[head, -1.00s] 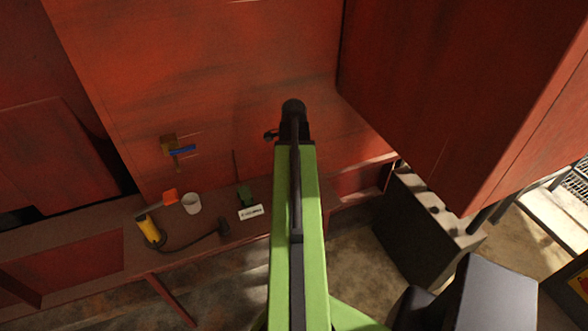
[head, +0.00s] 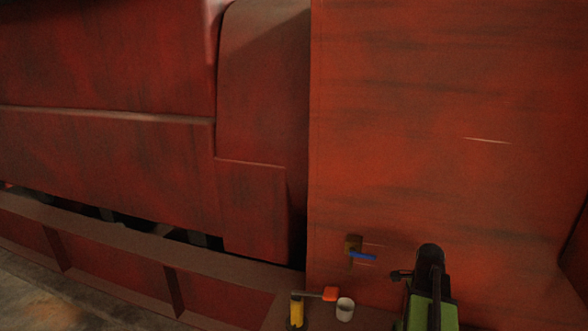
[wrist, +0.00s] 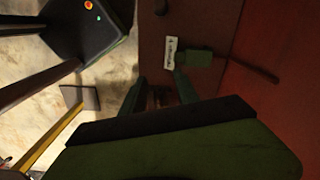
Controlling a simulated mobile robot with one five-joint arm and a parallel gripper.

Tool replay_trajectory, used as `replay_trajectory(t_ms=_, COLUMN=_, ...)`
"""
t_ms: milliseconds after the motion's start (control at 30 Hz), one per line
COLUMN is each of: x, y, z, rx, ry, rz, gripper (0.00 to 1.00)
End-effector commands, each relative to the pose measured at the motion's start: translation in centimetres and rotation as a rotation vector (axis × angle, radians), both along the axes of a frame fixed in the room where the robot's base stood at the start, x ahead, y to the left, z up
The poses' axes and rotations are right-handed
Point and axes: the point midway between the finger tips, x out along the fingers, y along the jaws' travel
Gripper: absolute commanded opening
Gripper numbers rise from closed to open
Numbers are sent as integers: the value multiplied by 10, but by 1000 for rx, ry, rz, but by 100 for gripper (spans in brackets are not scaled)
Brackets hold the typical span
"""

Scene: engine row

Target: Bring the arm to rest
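My arm (head: 432,290), with green links and a dark joint, rises at the lower right of the head view in front of the red engine side. The gripper's fingers do not show clearly there. In the wrist view my gripper (wrist: 160,88) has two dark green fingers standing apart, with no held object visible between them. Beyond the fingers lies a brown ledge (wrist: 150,28) bearing a white label (wrist: 171,52) and a dark green block (wrist: 194,58). The gripper's body hides the lower part of that view.
A blue-handled valve (head: 361,256) is on the red wall left of my arm. A white cup (head: 345,309), an orange-ended tool (head: 330,294) and a yellow cylinder (head: 296,311) are on the ledge below. Pale floor (wrist: 40,70) shows at the wrist view's left.

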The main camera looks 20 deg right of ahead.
Motion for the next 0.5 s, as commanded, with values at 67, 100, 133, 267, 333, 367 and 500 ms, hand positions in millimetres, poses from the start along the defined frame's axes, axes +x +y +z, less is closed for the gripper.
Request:
replay_trajectory(t_ms=67, x=41, y=64, z=-19, rx=0, ry=1, rz=132, gripper=37)
replay_trajectory(t_ms=100, x=57, y=95, z=-25, rx=0, ry=1, rz=205, gripper=37)
replay_trajectory(t_ms=133, x=68, y=118, z=-29, rx=0, ry=1, rz=265, gripper=37)
replay_trajectory(t_ms=267, x=98, y=216, z=-43, rx=0, ry=0, rz=559, gripper=37)
replay_trajectory(t_ms=333, x=105, y=261, z=-50, rx=0, ry=0, rz=719, gripper=37)
replay_trajectory(t_ms=367, x=106, y=278, z=-52, rx=0, ry=0, rz=788, gripper=37)
replay_trajectory(t_ms=500, x=104, y=355, z=-63, rx=0, ry=0, rz=1136, gripper=37)
